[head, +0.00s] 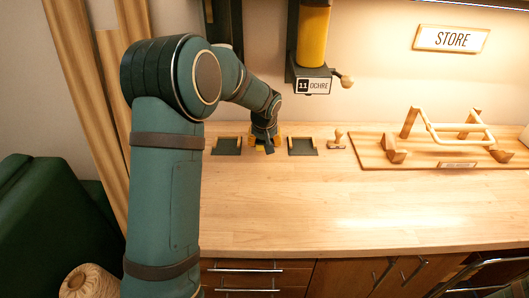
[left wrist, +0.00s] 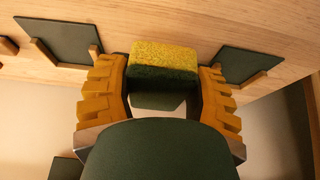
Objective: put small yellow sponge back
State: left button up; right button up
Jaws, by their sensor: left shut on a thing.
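The small yellow sponge (left wrist: 165,55) has a yellow side and a dark green side. In the left wrist view it sits between the two yellow ribbed fingers of my left gripper (left wrist: 163,85), which is shut on it. In the head view my left gripper (head: 265,144) is at the back of the table, between two dark pads with wooden edge pieces, the left pad (head: 227,146) and the right pad (head: 302,147). My arm mostly hides the sponge there, and I cannot tell whether it touches the table. My right gripper is not in view.
A wooden stamp-like piece (head: 338,139) stands right of the pads. A wooden rack (head: 455,132) on a board is farther right, under a STORE sign (head: 451,39). An ochre dispenser (head: 312,75) hangs above. The front of the wooden table (head: 370,215) is clear.

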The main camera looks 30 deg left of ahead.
aim_at(264, 157)
pick_arm(q)
jog(key=shift+w+a+f+b, duration=0.1)
jog(key=shift+f+b, duration=0.2)
jog(key=shift+f, duration=0.9)
jog(key=shift+w+f+b, duration=0.1)
jog(key=shift+f+b, duration=0.2)
jog(key=shift+f, duration=0.85)
jog(key=shift+s+f, duration=0.1)
jog(key=o, duration=1.2)
jog(key=shift+f, duration=0.1)
jog(key=shift+o, duration=0.2)
jog(key=shift+r, duration=0.3)
jog(key=p+v, duration=0.2)
jog(key=v, duration=0.9)
jog(key=shift+s+r, duration=0.1)
jog(key=shift+r, duration=0.2)
